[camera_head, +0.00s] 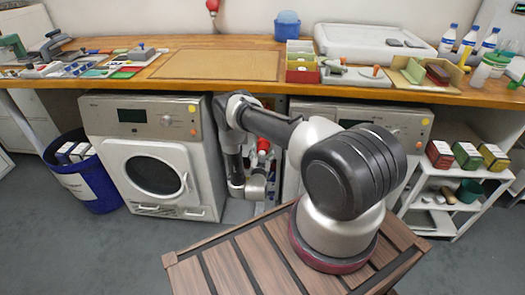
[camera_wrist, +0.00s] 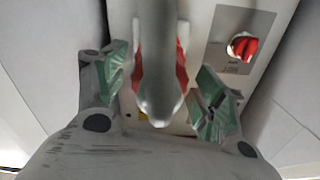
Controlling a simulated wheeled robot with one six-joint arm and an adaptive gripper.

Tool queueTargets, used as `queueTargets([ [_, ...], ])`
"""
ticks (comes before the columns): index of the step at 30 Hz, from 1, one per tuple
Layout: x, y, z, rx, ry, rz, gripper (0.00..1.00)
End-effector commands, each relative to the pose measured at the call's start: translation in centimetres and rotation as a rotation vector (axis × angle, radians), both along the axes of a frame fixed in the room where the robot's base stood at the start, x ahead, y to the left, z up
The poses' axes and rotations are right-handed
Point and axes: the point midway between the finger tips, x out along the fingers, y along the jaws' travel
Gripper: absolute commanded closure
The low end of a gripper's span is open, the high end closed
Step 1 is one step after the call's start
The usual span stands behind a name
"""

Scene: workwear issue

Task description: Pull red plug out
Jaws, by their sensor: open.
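The red plug (camera_wrist: 182,72) shows in the wrist view as red sides behind a thick grey cable-like piece (camera_wrist: 157,60) that hides its middle. It is on or in front of a pale panel; how deep it sits I cannot tell. My gripper (camera_wrist: 160,88) is open, with one green-padded finger on each side of the plug and grey piece. Gaps show between the fingers and the red sides, so no grip is visible. In the head view, a red item (camera_head: 263,144) shows in the gap between the two washers, near the low end of my arm.
A red rotary knob (camera_wrist: 242,46) on a grey plate is right of the plug. Washers (camera_head: 155,160) flank the narrow gap. The wooden worktop (camera_head: 215,65) runs above. A blue bin (camera_head: 92,190) stands left, a white shelf (camera_head: 440,215) right. The floor before the left washer is clear.

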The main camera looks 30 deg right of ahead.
Motion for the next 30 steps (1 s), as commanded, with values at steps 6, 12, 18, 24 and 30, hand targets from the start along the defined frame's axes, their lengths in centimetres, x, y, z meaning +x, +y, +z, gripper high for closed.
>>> queueTargets([
  [6,-4.2,2.9,-0.1,-0.002,0.005,0.004,0.30],
  [12,-7.1,4.8,-0.1,0.000,0.003,0.003,0.30],
  [18,-8.2,5.5,0.0,-0.001,0.001,0.000,0.30],
  [24,-8.2,5.5,0.0,-0.001,0.001,-0.001,0.30],
  [30,-8.2,5.5,0.0,-0.001,0.001,0.000,0.30],
])
